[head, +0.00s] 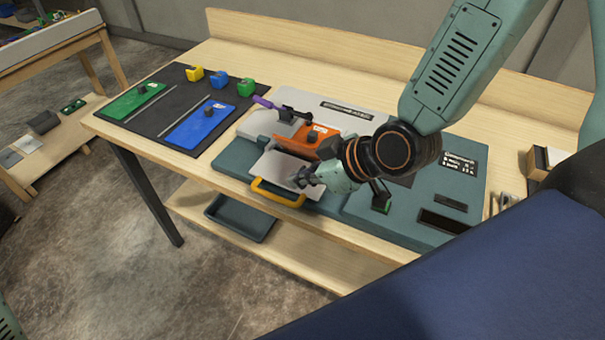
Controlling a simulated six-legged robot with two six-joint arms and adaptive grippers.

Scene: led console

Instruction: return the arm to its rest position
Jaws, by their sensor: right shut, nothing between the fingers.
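My right arm comes in from the upper right over the workbench. Its gripper (306,177) is shut and empty, above the grey plate at the front of the console (225,160). An orange block with a white label (300,138) sits just behind the gripper, and a yellow handle (277,193) is in front of it. I cannot tell whether the fingertips touch the plate. The arm hides part of the console's middle. My left gripper is not in view.
A dark mat (160,128) at the left holds a green board (133,101), a blue board (199,124) and small yellow, blue and green blocks. A dark tray (240,217) lies on the lower shelf. Another bench stands at the far left, with open floor (110,270) between.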

